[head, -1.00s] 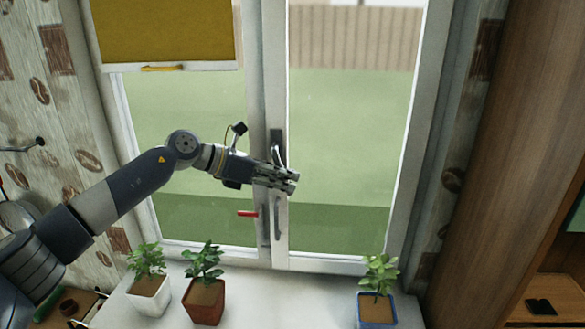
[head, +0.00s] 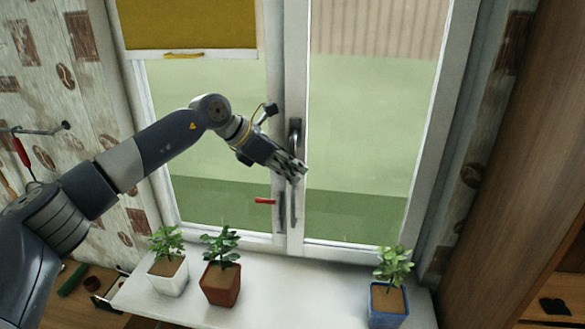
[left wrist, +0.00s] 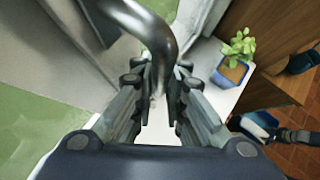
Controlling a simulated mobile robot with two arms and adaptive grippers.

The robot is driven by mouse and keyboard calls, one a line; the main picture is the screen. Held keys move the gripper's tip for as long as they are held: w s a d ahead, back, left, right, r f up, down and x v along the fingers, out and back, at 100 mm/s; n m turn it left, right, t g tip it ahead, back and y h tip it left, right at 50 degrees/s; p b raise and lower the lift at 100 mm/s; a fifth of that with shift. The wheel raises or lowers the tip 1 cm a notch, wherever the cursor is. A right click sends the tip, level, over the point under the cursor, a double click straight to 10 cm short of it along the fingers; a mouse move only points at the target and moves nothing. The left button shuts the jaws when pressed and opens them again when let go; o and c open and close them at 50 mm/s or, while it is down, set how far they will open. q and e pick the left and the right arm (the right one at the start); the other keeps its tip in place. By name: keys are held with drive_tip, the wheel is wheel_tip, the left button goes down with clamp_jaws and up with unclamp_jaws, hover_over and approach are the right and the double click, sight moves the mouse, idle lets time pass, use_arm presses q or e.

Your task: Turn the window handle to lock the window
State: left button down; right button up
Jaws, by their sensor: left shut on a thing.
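The window handle (head: 292,205) is a silver lever on a dark plate, on the middle post of the white-framed window (head: 296,60). Its lower end points down below my fingers. In the left wrist view the handle (left wrist: 150,28) is a curved metal bar running in between my fingers. My left gripper (head: 300,172) comes in from the left and is shut on the handle, its fingers tilted down to the right. It shows large in the left wrist view (left wrist: 160,95). The fingers hide part of the handle. My right gripper does not show in the head view.
A white sill (head: 300,282) below holds plants in a white pot (head: 168,277), a red pot (head: 220,286) and a blue pot (head: 388,306). A small red piece (head: 265,201) sits left of the handle. A yellow blind (head: 190,25) hangs upper left.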

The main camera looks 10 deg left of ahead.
use_arm(q)
drive_tip(key=c, duration=1.6)
unclamp_jaws()
drive_tip(key=shift+a, duration=0.1)
